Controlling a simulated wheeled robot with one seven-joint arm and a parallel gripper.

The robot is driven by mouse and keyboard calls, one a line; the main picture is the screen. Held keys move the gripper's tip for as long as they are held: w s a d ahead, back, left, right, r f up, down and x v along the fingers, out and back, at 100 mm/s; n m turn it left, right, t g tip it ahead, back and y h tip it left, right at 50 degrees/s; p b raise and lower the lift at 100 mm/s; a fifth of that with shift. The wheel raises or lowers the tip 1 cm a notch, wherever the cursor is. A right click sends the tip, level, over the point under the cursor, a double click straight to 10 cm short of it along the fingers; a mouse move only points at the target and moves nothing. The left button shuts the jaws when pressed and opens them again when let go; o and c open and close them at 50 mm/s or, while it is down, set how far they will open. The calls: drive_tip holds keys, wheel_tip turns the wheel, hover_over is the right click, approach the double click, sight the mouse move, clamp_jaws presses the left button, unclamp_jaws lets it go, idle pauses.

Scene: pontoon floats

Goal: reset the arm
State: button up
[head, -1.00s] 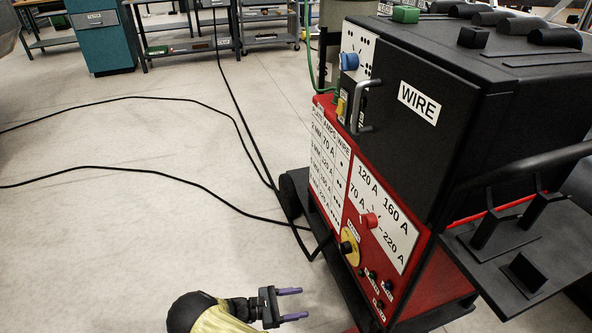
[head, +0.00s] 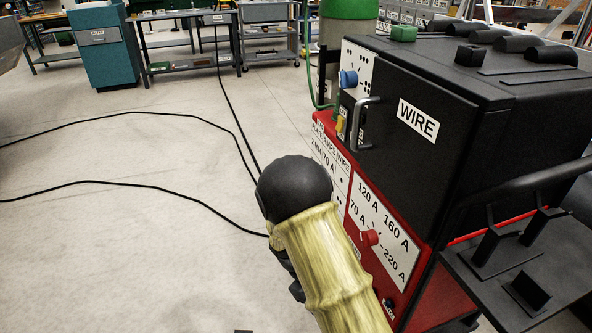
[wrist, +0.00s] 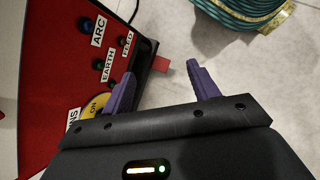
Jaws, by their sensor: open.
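My gripper (wrist: 161,72) shows in the wrist view with its two purple fingers spread apart and nothing between them. It is beside the red lower panel of the welding machine (wrist: 50,80); the left finger overlaps the panel's edge in the picture, and I cannot tell if they touch. In the head view my arm, with a pale yellow sleeve and a black rounded joint, stands in front of the machine (head: 420,140). It covers part of the machine's lower front, and the gripper's fingers are hidden there.
The red panel carries ARC, EARTH and FEED labels and a yellow ON disc (wrist: 97,103). A coil of green cable (wrist: 240,8) lies at the wrist view's upper right. Black cables (head: 130,184) cross the floor. The floor at left is open; a teal cabinet (head: 105,50) stands behind.

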drive_tip(key=s+d+r+m+t+y, duration=0.3)
drive_tip(key=s+d+r+m, duration=0.15)
drive_tip(key=r, duration=0.35)
drive_tip(key=s+d+r+m+t+y, duration=0.3)
drive_tip(key=r+m, duration=0.2)
drive_tip(key=r, duration=0.2)
wheel_tip(320, 180, up, 36)
drive_tip(key=p, duration=3.5)
drive_tip(key=shift+s+f, duration=0.1)
drive_tip(key=shift+f, duration=0.05)
